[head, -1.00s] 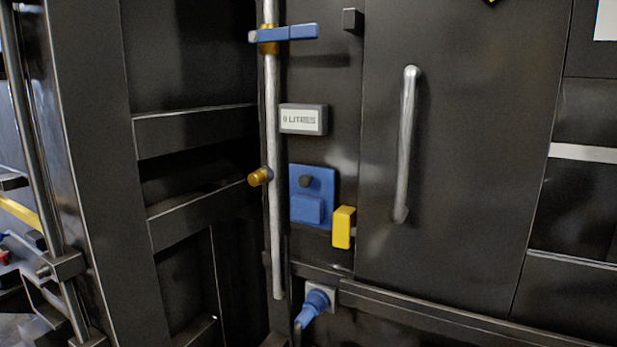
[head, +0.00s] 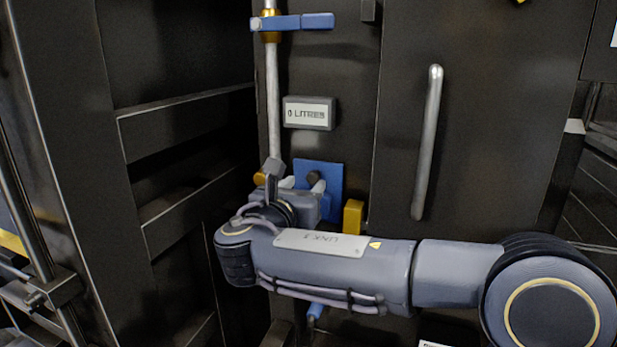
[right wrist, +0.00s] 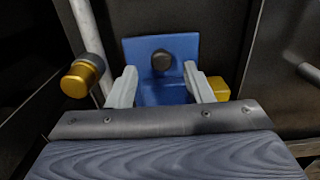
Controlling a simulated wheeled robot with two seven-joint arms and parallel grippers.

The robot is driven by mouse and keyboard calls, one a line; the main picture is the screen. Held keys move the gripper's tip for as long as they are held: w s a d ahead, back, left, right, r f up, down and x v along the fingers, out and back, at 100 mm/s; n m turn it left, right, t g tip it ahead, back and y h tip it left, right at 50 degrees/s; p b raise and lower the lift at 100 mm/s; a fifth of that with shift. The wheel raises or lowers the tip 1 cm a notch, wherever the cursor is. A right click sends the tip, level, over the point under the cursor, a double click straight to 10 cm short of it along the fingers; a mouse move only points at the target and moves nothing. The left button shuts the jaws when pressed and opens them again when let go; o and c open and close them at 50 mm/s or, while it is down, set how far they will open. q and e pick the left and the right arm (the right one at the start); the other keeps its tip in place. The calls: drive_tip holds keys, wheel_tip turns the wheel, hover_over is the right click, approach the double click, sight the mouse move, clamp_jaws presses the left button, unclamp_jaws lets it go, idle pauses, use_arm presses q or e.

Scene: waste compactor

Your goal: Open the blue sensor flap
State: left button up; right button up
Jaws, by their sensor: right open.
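The blue sensor flap is part of a blue plate (head: 330,180) with a dark round knob (head: 313,178) on the dark machine wall. In the right wrist view the blue plate (right wrist: 184,46) stands straight ahead, with the dark knob (right wrist: 161,60) near its middle. My right gripper (head: 301,185) is in front of the plate. Its two pale fingers (right wrist: 161,88) are apart, with blue surface showing between them and nothing clearly gripped. The lower part of the plate is hidden by my gripper in the head view. I cannot tell whether the fingers touch it. My left gripper is not in view.
A yellow block (head: 353,216) sits just right of the plate. A silver pipe (head: 272,100) with a blue lever (head: 292,22) and a brass fitting (right wrist: 83,76) runs at the left. A litre display (head: 309,113) is above, and a door handle (head: 427,140) is at right.

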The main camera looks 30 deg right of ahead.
sight(312, 178)
drive_tip(key=shift+x, duration=1.7)
drive_tip(key=shift+c, duration=0.3)
clamp_jaws()
